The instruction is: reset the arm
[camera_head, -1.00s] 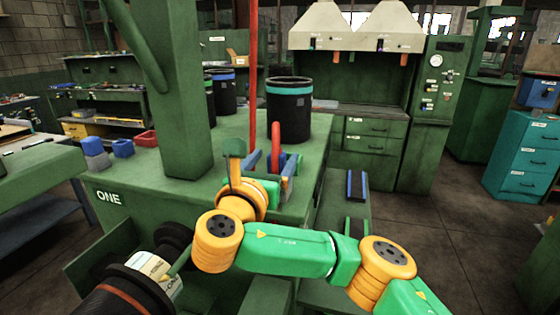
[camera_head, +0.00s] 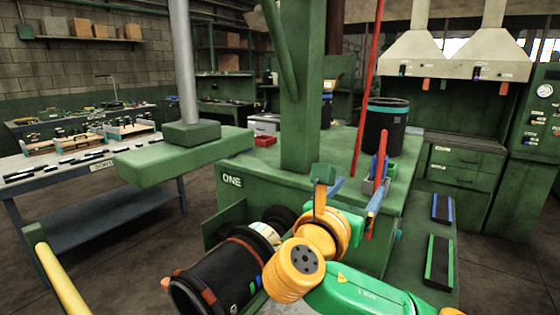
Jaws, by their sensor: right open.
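My right arm comes in from the lower right, with a yellow-orange wrist and a green link, in front of the green machine marked ONE (camera_head: 232,181). My right gripper (camera_head: 372,203) is beyond the wrist, over the machine's right side near its top edge. It is open; its fingers are small and partly mixed with red and blue parts behind them, and I see nothing held. My left gripper is out of view. A black sleeve-like cylinder (camera_head: 215,285) with an orange band lies at the machine's front, below and left of the wrist.
A black drum (camera_head: 384,130) with a teal band stands on the machine top. A red pole (camera_head: 368,85) rises beside it. A green slab (camera_head: 185,158) and a grey workbench (camera_head: 85,160) are at left. Floor shows between the bench and machine.

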